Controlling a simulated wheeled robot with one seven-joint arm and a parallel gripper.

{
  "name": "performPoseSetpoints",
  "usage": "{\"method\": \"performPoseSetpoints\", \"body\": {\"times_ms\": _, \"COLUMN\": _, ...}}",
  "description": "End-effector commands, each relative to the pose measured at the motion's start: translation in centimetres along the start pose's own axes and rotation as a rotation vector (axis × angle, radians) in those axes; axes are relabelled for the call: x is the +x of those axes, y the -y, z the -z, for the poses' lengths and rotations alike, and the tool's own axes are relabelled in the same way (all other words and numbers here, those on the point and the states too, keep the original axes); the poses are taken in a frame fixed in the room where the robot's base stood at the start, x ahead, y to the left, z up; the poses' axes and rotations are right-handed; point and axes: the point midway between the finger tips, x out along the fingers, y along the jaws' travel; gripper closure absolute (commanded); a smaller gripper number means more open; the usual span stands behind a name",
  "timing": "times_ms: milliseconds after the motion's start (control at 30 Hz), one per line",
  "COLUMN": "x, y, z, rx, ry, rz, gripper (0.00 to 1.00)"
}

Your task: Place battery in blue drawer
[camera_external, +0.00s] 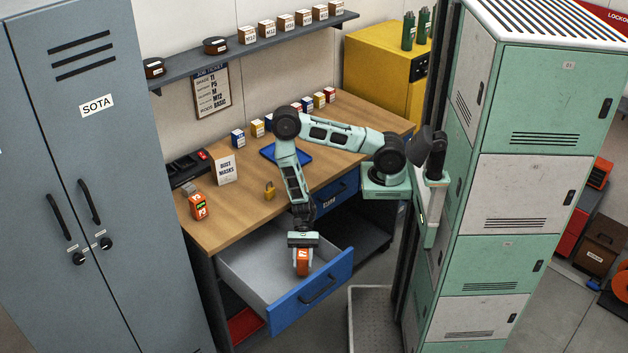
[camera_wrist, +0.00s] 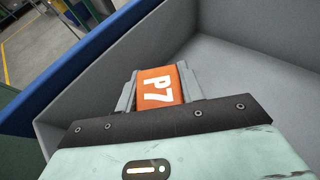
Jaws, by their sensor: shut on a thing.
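An orange battery (camera_external: 303,262) marked P7 is between the fingers of my gripper (camera_external: 302,252), which is shut on it. In the wrist view the battery (camera_wrist: 160,86) shows its orange face between the two grey fingers (camera_wrist: 158,90). The blue drawer (camera_external: 318,291) is pulled open under the desk, with a grey inside and an empty visible floor. My gripper and the battery are over or inside the drawer, close to its front wall (camera_wrist: 75,62). I cannot tell whether the battery touches the drawer floor. Another orange battery (camera_external: 198,207) stands on the desk top.
The wooden desk (camera_external: 235,215) holds a yellow padlock (camera_external: 269,190), a blue tray (camera_external: 300,153), a dust masks card (camera_external: 225,168) and several small boxes at the back. A second blue drawer (camera_external: 338,194) is at the right. A grey cabinet (camera_external: 80,150) stands at left, green lockers (camera_external: 520,200) at right.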

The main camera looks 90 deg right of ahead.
Motion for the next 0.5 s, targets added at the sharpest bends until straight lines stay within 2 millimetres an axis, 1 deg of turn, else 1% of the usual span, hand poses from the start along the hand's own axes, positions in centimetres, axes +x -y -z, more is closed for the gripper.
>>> {"method": "performPoseSetpoints", "body": {"times_ms": 400, "x": 0.5, "y": 0.0, "z": 1.1, "rx": -0.001, "ry": 0.001, "rz": -0.001, "gripper": 0.95}}
{"method": "performPoseSetpoints", "body": {"times_ms": 500, "x": 0.5, "y": 0.0, "z": 1.0, "rx": -0.001, "ry": 0.001, "rz": -0.001, "gripper": 0.95}}
